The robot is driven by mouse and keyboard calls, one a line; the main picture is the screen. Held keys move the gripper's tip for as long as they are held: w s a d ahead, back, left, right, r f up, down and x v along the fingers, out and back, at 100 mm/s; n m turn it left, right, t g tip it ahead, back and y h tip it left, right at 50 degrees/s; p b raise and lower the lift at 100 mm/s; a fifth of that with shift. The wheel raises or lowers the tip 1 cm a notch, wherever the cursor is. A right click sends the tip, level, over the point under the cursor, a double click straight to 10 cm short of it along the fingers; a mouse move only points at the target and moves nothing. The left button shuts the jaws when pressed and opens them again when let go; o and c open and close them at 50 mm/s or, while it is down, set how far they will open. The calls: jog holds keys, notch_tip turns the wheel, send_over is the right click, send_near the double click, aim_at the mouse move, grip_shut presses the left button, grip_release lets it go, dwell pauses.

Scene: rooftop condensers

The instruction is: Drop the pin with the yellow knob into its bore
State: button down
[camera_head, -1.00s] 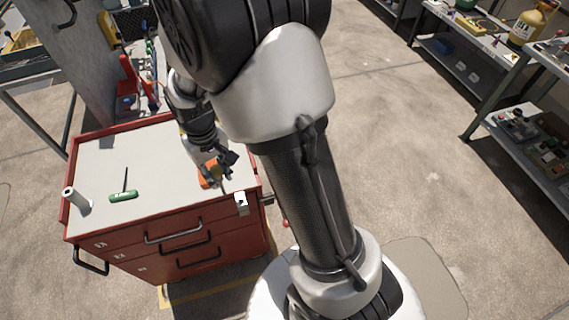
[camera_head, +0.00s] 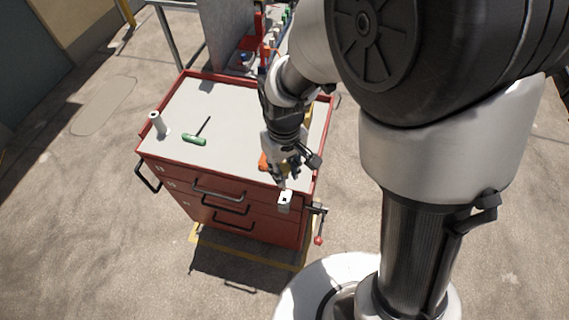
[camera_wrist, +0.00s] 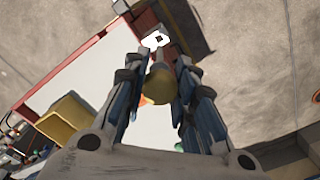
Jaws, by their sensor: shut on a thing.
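The pin's yellow knob (camera_wrist: 158,86) sits between the two fingers of my gripper (camera_wrist: 160,66) in the wrist view. I cannot tell whether the pin touches the block.
The red drawer cabinet (camera_head: 238,172) has a pale top. An orange thing (camera_head: 263,162) is beside my gripper. A red-knobbed lever (camera_head: 318,240) juts from the right side.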

jog(key=b, duration=0.3)
send_over(284, 191)
jog(key=shift+w+f, duration=0.2)
jog(key=shift+f, duration=2.1)
jog(key=shift+d+f+b, duration=0.1)
jog(key=shift+f+b, duration=3.2)
jog(key=shift+f, duration=0.95)
jog(key=c, duration=1.2)
grip_release()
jog(key=shift+c, duration=0.2)
jog(key=shift+r, duration=0.15)
